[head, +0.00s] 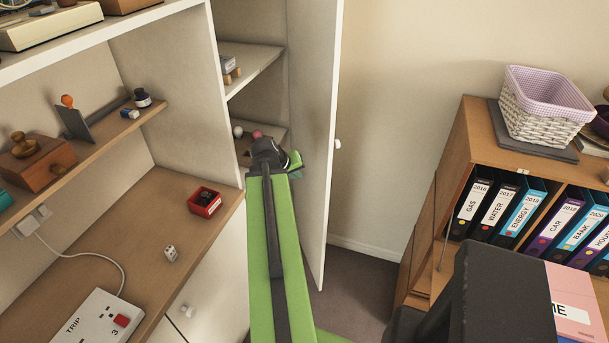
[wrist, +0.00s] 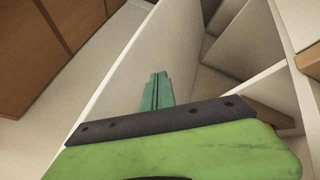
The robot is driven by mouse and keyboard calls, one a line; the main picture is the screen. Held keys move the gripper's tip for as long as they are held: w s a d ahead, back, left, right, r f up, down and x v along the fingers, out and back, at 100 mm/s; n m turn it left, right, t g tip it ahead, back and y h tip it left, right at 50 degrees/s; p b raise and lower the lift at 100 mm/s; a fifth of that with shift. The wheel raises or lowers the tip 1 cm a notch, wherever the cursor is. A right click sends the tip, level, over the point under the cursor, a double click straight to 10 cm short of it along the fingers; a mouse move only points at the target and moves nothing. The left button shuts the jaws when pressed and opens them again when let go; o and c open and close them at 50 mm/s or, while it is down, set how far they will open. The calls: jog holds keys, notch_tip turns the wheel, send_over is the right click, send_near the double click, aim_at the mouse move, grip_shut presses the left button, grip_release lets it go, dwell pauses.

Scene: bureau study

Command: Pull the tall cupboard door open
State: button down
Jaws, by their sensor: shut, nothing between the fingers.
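The tall cupboard door (head: 321,150) is white and stands open, swung out from the cupboard. Its small round white knob (head: 338,144) is on the right-hand face. Behind it the tall cupboard (head: 248,30) shows shelves with small items. My gripper (head: 292,165) is in front of the cupboard opening, on the inner side of the door, its tips partly hidden by my arm. In the wrist view my gripper's green fingers (wrist: 157,88) are together and empty, close to the door's inner face (wrist: 125,75). I cannot tell whether they touch it.
A wooden bookcase (head: 480,135) with binders and a basket (head: 545,105) stands right. Some carpet (head: 350,290) is clear between.

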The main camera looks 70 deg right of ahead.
jog(key=b, duration=0.9)
send_near(320, 182)
notch_tip(320, 182, down, 5)
jog(key=w, duration=0.3)
jog(key=s+d, duration=0.1)
jog(key=s+d+r+p, duration=0.1)
jog(key=s, duration=0.1)
jog(key=shift+s+d+p, duration=0.2)
jog(key=shift+d+p, duration=0.1)
jog(key=shift+d, duration=0.1)
